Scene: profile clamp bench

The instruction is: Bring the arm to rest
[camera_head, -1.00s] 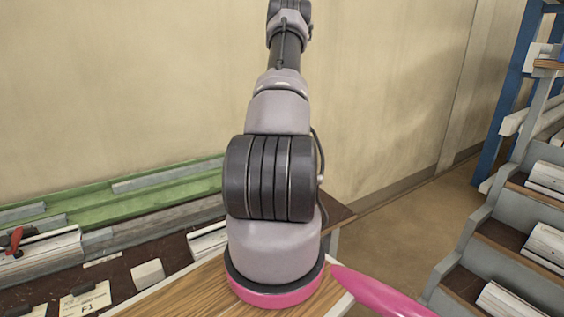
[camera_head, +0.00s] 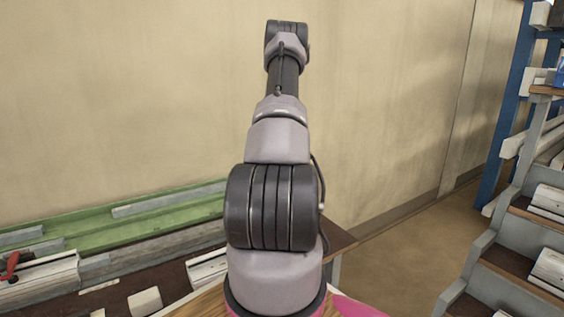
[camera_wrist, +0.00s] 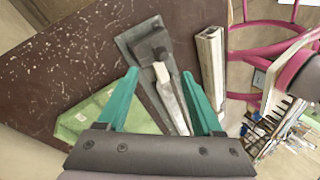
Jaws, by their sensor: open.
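My gripper (camera_wrist: 158,74) shows in the wrist view with its two teal fingers spread apart, open. A dark block on a flat grey bar (camera_wrist: 150,52) shows between and beyond the fingers, and nothing looks gripped. In the head view my arm rises from the bottom centre, upright in the picture. My gripper is hidden from that view.
The bench in the head view holds a green channel (camera_head: 100,229), a red-handled clamp (camera_head: 10,266) and a pale block (camera_head: 145,301). A stepped rack (camera_head: 490,243) with pale profiles stands right. The wrist view shows a pale profile (camera_wrist: 211,62) and pink tubing (camera_wrist: 262,24).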

